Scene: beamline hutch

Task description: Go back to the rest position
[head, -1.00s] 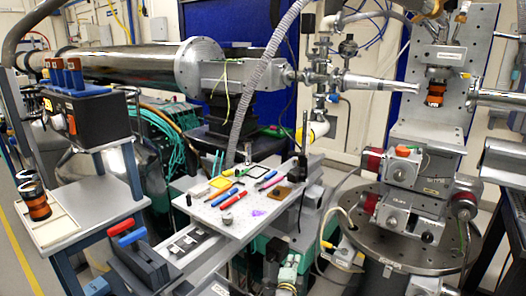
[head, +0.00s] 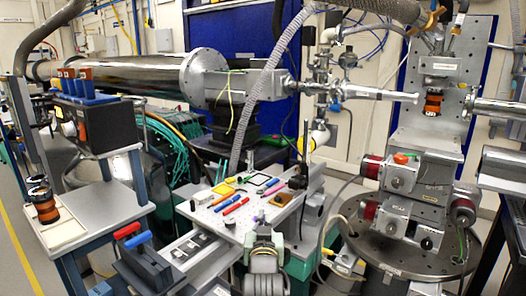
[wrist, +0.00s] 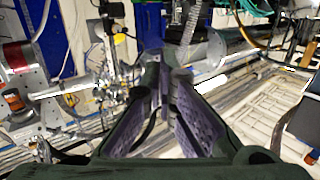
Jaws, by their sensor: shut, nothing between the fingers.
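My gripper (wrist: 168,76) shows in the wrist view, its dark fingers with purple lattice pads drawn together at the tips. Nothing is between them. It points over out-of-focus equipment and touches nothing that I can see. In the head view a grey jointed part, probably of my arm, rises at the bottom centre in front of the perforated board; my fingers cannot be made out there. An orange-and-black cylinder (head: 433,103) is on the upright stage at the right.
The perforated board (head: 204,212) holds pens and small tools. A black box with blue-topped orange items (head: 100,125) stands on a shelf at the left. A long steel tube (head: 125,76) and a grey hose (head: 255,90) are behind. A round stage base (head: 410,255) is at the right.

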